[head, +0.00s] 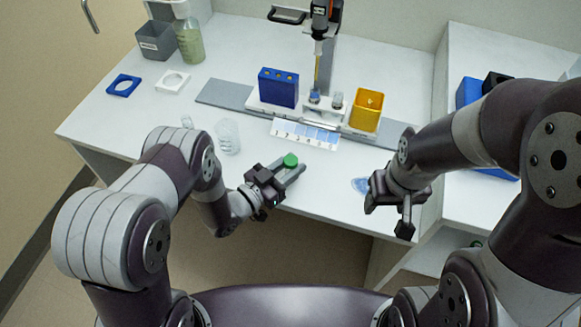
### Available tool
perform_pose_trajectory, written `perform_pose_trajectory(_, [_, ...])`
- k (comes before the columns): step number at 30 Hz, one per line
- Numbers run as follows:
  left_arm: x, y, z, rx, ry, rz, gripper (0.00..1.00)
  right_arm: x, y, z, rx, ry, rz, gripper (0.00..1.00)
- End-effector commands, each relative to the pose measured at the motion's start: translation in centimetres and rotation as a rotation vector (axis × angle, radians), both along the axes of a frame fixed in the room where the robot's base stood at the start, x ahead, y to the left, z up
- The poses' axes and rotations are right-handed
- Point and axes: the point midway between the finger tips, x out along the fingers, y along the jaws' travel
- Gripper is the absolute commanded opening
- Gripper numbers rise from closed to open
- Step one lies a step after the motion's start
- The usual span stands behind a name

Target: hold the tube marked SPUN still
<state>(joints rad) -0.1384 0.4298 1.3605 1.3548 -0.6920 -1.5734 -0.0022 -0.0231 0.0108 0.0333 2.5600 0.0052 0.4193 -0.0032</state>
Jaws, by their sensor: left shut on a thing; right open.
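My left gripper (293,174) is shut on a green-capped tube (290,160) near the front edge of the white bench. Only the round green cap shows clearly; the tube's body is hidden by the fingers. I cannot read any SPUN marking on it. My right gripper (388,216) is open and empty, to the right of the left one, at the bench's front edge. A blue round item (360,185) lies on the bench just left of the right gripper.
Behind stand a blue rack (278,87), a yellow container (367,110) and a pipette (319,50) on a stand. A white marked strip (305,134) lies before them. A clear vessel (228,136) stands left. A grey bin (156,41) and a greenish bottle (190,42) are at the back left.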

Motion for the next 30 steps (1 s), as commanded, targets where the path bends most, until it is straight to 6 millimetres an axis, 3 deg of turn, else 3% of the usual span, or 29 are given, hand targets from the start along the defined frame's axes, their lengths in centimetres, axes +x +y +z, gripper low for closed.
perform_pose_trajectory(5, [0.0,0.0,1.9,-0.001,-0.002,0.000,0.00,0.0,0.0,0.6,0.000,0.000,0.000,0.59])
perform_pose_trajectory(9, [0.0,-0.1,4.6,-0.001,-0.004,-0.001,0.00,0.0,0.0,1.3,0.000,0.000,0.000,0.59])
perform_pose_trajectory(21, [-5.0,-8.3,9.8,-0.001,-0.002,-0.007,0.00,0.0,0.0,2.1,0.000,0.000,0.000,0.59])
perform_pose_trajectory(30, [-6.0,-10.0,10.9,0.000,0.000,0.000,0.00,0.0,0.0,2.2,0.000,0.000,0.000,0.59])
